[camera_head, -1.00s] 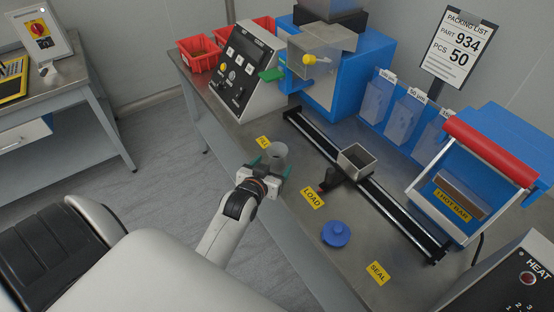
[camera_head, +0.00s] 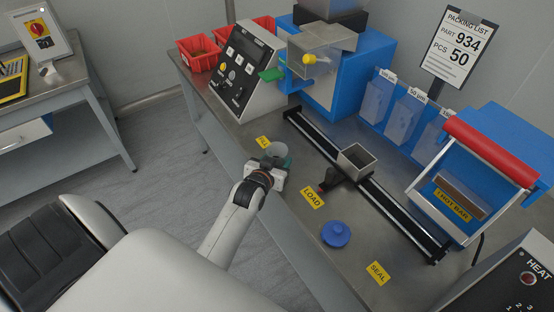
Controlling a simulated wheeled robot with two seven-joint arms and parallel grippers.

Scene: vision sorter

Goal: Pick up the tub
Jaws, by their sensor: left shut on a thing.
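The tub (camera_head: 277,149) is a small grey, round, open-topped container at the near edge of the workbench, beside the yellow "FILL" label. My left gripper (camera_head: 276,163) comes in from the lower left and is shut on the tub. Its teal fingertips show at the tub's sides, and its body hides the tub's lower part. I cannot tell whether the tub's base touches the bench. My right gripper is not in view.
A black rail (camera_head: 370,188) carries a square metal cup (camera_head: 356,159). Yellow "LOAD" (camera_head: 312,198) and "SEAL" (camera_head: 377,273) labels and a blue knobbed disc (camera_head: 336,233) lie nearer. A control panel (camera_head: 243,72) and a blue sealer (camera_head: 480,170) stand behind.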

